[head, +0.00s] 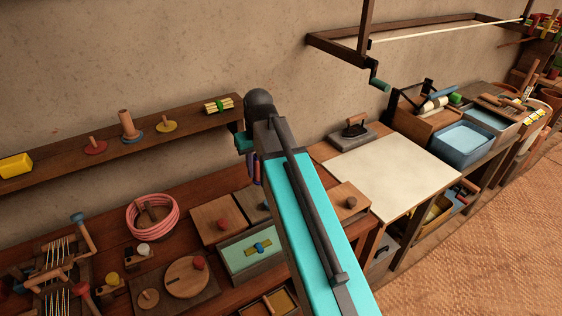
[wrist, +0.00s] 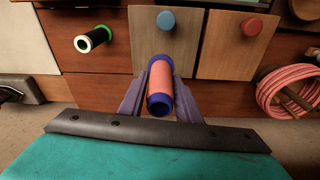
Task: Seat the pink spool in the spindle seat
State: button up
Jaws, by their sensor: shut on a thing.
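My gripper (wrist: 160,82) has purple fingers shut on the pink spool (wrist: 160,75), one on each side. The spool has a pink-orange body and blue-purple rims, and its hollow near end faces the wrist camera. It is held in front of two wooden boxes; I cannot tell whether it touches anything. In the head view my arm hides most of the gripper, with only a purple sliver showing. I cannot clearly identify the spindle seat. A black cylinder (wrist: 94,39) with a white end and green ring shows at the upper left of the wrist view.
A blue-knobbed box (wrist: 163,50) and a red-knobbed box (wrist: 238,50) stand side by side. A pink coil (wrist: 275,88) lies right of them. In the head view a wall shelf (head: 75,158) holds pegs and a yellow block (head: 16,166).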

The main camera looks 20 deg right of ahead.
jog(key=a, duration=0.1)
jog(key=s+a, duration=0.1)
jog(key=a, duration=0.1)
jog(key=s+a, duration=0.1)
jog(key=a, duration=0.1)
jog(key=shift+a+r, duration=0.25)
jog(key=shift+r, duration=0.05)
jog(key=shift+s, duration=0.2)
